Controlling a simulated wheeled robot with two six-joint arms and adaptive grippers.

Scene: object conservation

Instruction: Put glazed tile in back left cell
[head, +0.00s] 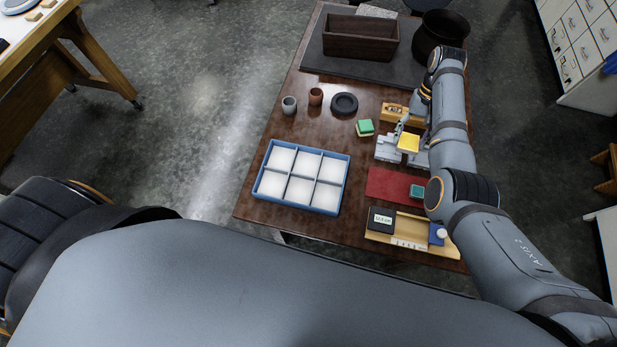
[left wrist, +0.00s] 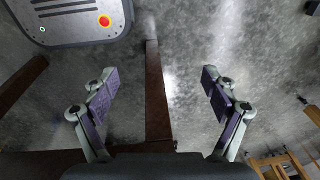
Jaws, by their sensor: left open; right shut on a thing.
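A blue tray (head: 271,204) with six white-bottomed cells sits at the table's left side in the head view. All its cells look empty, including the back left cell (head: 281,159). My right gripper (head: 406,133) is right of the tray, pointing down and shut on a small yellow-topped tile (head: 408,143). The tile is over or in front of a grey fixture; whether it touches is unclear. A green tile-like block (head: 365,127) lies between tray and gripper. A teal tile (head: 417,190) lies on a red mat (head: 385,184). My left gripper (left wrist: 157,78) is open and empty in the left wrist view.
Two small cups (head: 289,105) and a dark round dish (head: 344,103) stand behind the tray. A brown box (head: 360,38) and a dark pot (head: 440,32) are at the back. A wooden holder with a display (head: 382,220) is at the front right.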

